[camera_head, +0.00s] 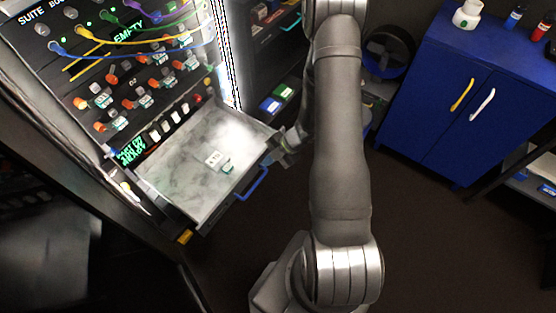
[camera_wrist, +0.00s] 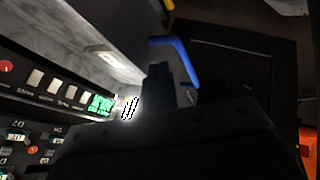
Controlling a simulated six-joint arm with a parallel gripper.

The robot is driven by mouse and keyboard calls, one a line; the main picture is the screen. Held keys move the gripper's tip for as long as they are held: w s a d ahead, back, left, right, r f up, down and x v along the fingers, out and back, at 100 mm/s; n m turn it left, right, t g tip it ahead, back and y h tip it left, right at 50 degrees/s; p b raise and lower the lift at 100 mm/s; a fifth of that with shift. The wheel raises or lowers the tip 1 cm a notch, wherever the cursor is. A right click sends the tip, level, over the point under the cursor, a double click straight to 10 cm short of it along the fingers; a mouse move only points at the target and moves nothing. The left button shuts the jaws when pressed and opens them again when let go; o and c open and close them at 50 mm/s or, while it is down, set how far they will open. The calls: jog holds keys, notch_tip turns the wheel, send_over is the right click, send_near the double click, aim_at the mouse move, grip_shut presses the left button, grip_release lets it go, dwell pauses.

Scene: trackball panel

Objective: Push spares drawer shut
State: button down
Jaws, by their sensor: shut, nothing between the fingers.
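The spares drawer (camera_head: 185,175) stands pulled out from the lower part of the panel, its pale marbled floor showing with small white and green pieces (camera_head: 220,162) on it. A blue handle (camera_head: 250,184) sits on its front. My gripper (camera_head: 283,157) is at the drawer's front right corner, beside the handle; whether it touches is unclear. The gripper is shut and holds nothing.
The panel (camera_head: 130,70) above the drawer carries cables, knobs and a lit display. A blue cabinet (camera_head: 445,100) with bottles on top stands at the right. A dark shelf (camera_head: 270,50) is behind my arm. Dark floor (camera_head: 430,240) is free at the lower right.

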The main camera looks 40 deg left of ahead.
jog(key=shift+a, duration=0.75)
jog(key=a, duration=3.2)
